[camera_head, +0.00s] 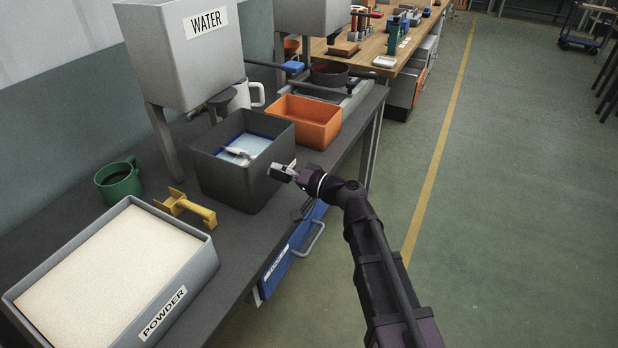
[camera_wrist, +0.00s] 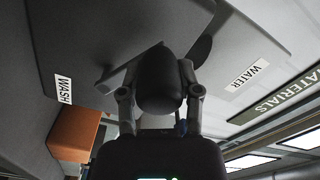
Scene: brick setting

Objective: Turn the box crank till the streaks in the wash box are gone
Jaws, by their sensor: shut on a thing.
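The wash box (camera_head: 215,170) is a dark grey open box on the bench. Its liquid (camera_head: 245,144) shows pale blue with darker blue along the edges, and a whitish paddle (camera_head: 238,153) lies in it. Whether streaks run through it is too small to tell. My gripper (camera_head: 284,172) is at the box's right side. In the wrist view the fingers (camera_wrist: 160,95) are shut on the dark rounded crank knob (camera_wrist: 160,80), one on each side. The crank arm runs behind the knob along the box wall, which bears a WASH label (camera_wrist: 64,89). The crank is hidden in the head view.
A POWDER tray (camera_head: 205,262) and a yellow scoop (camera_head: 185,207) lie in front, with a green mug (camera_head: 119,180) behind. An orange bin (camera_head: 305,119) stands just beyond the box. The WATER tank (camera_head: 185,60) stands over the bench at the back.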

